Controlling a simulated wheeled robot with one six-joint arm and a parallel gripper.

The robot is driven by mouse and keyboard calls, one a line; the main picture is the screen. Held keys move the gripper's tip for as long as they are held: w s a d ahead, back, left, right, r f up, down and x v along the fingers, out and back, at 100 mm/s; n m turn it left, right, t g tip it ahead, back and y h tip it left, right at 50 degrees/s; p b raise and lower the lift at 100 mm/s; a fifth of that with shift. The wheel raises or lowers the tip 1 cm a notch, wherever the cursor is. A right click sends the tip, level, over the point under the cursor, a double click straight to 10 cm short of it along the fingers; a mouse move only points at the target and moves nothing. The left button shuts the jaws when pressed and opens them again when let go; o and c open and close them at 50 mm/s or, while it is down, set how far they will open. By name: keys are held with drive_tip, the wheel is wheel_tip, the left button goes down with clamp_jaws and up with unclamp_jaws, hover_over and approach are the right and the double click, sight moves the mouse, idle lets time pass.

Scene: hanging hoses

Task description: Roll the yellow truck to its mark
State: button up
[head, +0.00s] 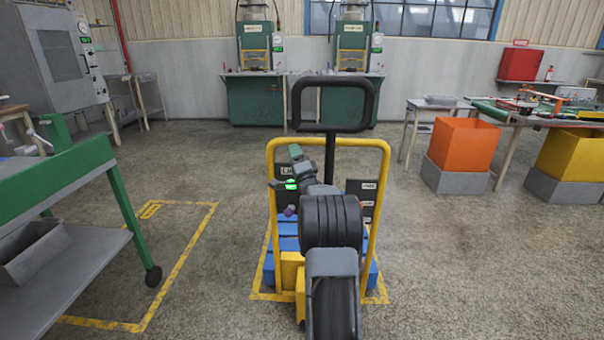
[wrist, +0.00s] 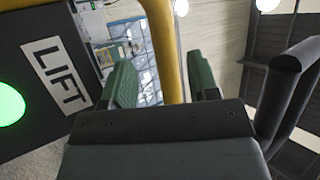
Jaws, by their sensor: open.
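The yellow truck (head: 384,180) stands upright in front of me, with a yellow tube frame and a black loop handle (head: 333,82) on a post. A blue load (head: 285,262) sits low on it. My gripper (head: 296,152) is open near the left side of the frame. In the wrist view its green fingers (wrist: 163,82) are apart, with the yellow tube (wrist: 160,35) showing beyond the gap; I cannot tell whether it lies between them. A dark box with a LIFT label (wrist: 56,74) is close by. One empty yellow floor outline (head: 178,262) lies left; another (head: 262,297) surrounds the truck's base.
A green-framed cart (head: 65,170) with a grey bin stands at the left, its wheel near the left outline. An orange bin (head: 463,145) and a yellow bin (head: 572,165) stand at the right. Two green machines (head: 254,100) stand at the back wall. Floor between is clear.

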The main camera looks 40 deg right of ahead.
drive_tip(key=v, duration=0.8)
idle(0.4)
